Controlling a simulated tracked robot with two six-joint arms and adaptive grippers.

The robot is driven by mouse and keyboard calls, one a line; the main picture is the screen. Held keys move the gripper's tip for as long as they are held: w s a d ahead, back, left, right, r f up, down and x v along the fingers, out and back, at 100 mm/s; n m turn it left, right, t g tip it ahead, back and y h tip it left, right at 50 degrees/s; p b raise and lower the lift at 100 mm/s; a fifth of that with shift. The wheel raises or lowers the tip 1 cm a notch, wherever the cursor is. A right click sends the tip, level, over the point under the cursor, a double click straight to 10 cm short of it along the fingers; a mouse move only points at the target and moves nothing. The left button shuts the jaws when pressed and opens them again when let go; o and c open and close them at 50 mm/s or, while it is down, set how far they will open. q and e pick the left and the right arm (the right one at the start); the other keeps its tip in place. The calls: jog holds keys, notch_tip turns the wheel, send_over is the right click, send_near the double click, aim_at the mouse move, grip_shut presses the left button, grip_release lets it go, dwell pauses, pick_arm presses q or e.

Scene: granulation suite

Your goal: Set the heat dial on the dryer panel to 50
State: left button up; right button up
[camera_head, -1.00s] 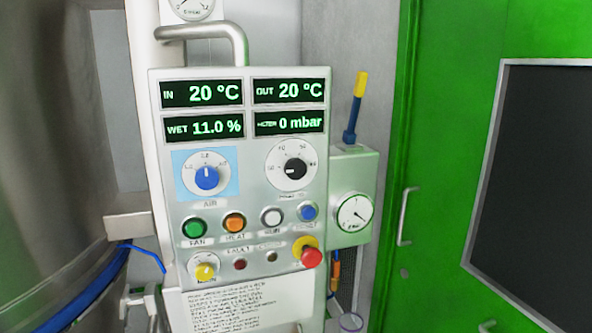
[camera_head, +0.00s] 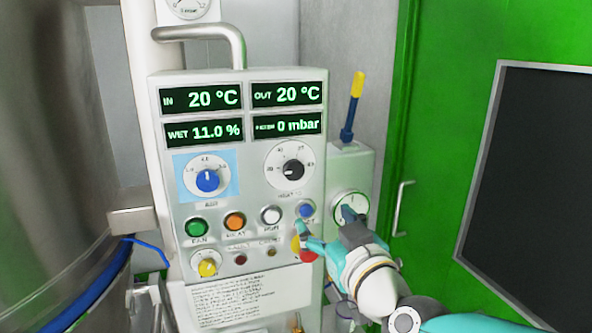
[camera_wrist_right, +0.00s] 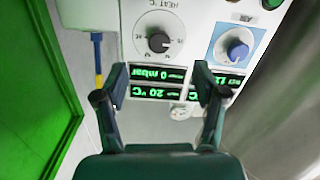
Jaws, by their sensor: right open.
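The heat dial (camera_head: 293,169) is a black knob on a round white scale at the right of the dryer panel (camera_head: 260,188). Its white mark points roughly left; the scale numbers are too small to read surely. In the right wrist view the heat dial (camera_wrist_right: 158,42) appears upside down, beyond the fingers. My right gripper (camera_head: 325,221) is open and empty, below and right of the dial, in front of the panel's lower right corner. It partly hides the red stop button. In the wrist view the gripper (camera_wrist_right: 158,80) shows both fingers spread. My left gripper is not in view.
A blue air dial (camera_head: 207,180) sits left of the heat dial. Below are green (camera_head: 196,228), orange (camera_head: 235,221), white and blue buttons. A side box with a gauge (camera_head: 350,205) and blue-yellow lever (camera_head: 353,107) stands at right.

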aim_at(296, 173)
jog(key=r+p+x, duration=0.1)
jog(key=x, duration=0.4)
jog(key=r+p+x, duration=0.1)
jog(key=x, duration=0.4)
jog(key=p+x, duration=0.1)
jog(key=x, duration=0.5)
jog(key=shift+w+a+r, duration=0.15)
jog(key=shift+r, duration=0.25)
jog(key=c, duration=1.1)
